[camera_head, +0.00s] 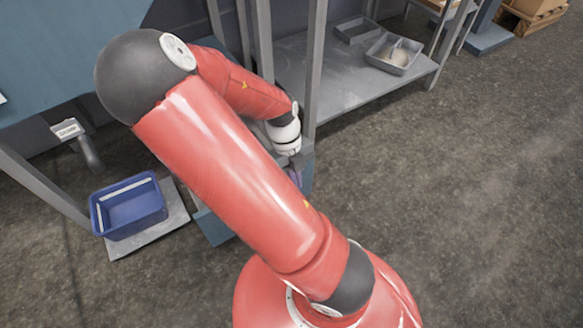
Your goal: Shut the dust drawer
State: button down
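My red arm crosses the middle of the view and hides much behind it. Its white wrist ends at my gripper (298,158), which is small and mostly hidden here; I cannot see whether its fingers are open or shut. It is at a grey-blue box-like part (308,174) beside the metal post, seemingly close to or touching it. Another blue-grey piece (212,227) shows on the left side of my arm, low down. These may be parts of the dust drawer, but my arm covers the middle, so I cannot tell how far it stands open.
A blue bin (128,207) stands on a grey plate (155,234) at the left, below a spout (88,153). A metal shelf (335,98) at the upper right bears a grey tray (394,55) with pale contents. The floor at the right is clear.

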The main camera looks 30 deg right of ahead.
jog(key=shift+w+a+f+b, duration=0.1)
jog(key=shift+w+f+b, duration=0.1)
jog(key=shift+w, duration=0.75)
jog(key=shift+w+f+b, duration=0.1)
jog(key=shift+w+f, duration=0.05)
jog(key=shift+w, duration=0.75)
